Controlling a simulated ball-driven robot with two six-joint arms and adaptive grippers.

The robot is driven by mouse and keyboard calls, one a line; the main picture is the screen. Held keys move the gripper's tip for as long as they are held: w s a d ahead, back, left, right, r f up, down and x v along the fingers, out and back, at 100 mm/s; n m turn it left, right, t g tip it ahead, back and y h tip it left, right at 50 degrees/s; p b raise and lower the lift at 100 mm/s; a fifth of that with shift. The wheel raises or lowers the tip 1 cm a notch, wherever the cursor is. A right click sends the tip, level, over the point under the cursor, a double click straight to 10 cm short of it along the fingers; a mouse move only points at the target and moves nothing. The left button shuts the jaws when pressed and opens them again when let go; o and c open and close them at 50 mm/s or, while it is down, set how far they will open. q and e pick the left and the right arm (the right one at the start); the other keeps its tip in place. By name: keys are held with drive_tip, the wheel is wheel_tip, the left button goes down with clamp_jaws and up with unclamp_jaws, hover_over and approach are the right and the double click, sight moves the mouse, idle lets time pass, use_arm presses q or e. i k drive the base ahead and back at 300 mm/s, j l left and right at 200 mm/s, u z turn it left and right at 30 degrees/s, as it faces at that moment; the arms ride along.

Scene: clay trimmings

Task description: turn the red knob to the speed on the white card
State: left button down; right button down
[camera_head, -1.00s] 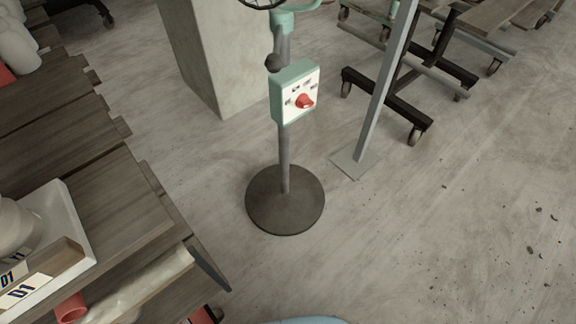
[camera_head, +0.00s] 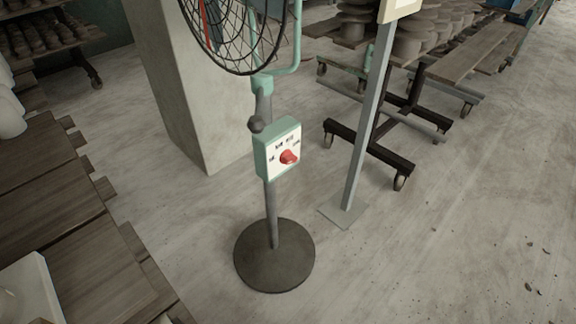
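The red knob (camera_head: 289,157) sits on the pale front plate of a green control box (camera_head: 262,158) on the fan's pole. Small dark marks stand around the knob; they are too small to read. The fan (camera_head: 240,35) has a wire cage and a round dark base (camera_head: 274,262). A pale framed card or sign (camera_head: 399,8) tops a grey post at the upper right, cut off by the picture edge, and its writing is not visible. Neither of my grippers is in view.
A wooden plank table (camera_head: 70,220) fills the left side. A concrete pillar (camera_head: 185,90) stands behind the fan. The grey post's foot plate (camera_head: 341,214) is right of the fan base. Wheeled racks (camera_head: 380,150) stand behind.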

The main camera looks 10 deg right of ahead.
sight(286, 157)
drive_tip(key=u, duration=1.9)
drive_tip(key=j+u, duration=0.2)
drive_tip(key=j, duration=0.2)
drive_tip(key=i+j+u, duration=0.1)
drive_tip(key=j+u, duration=0.15)
drive_tip(key=i+j+u, duration=0.2)
drive_tip(key=j, duration=0.25)
drive_tip(key=k, duration=0.05)
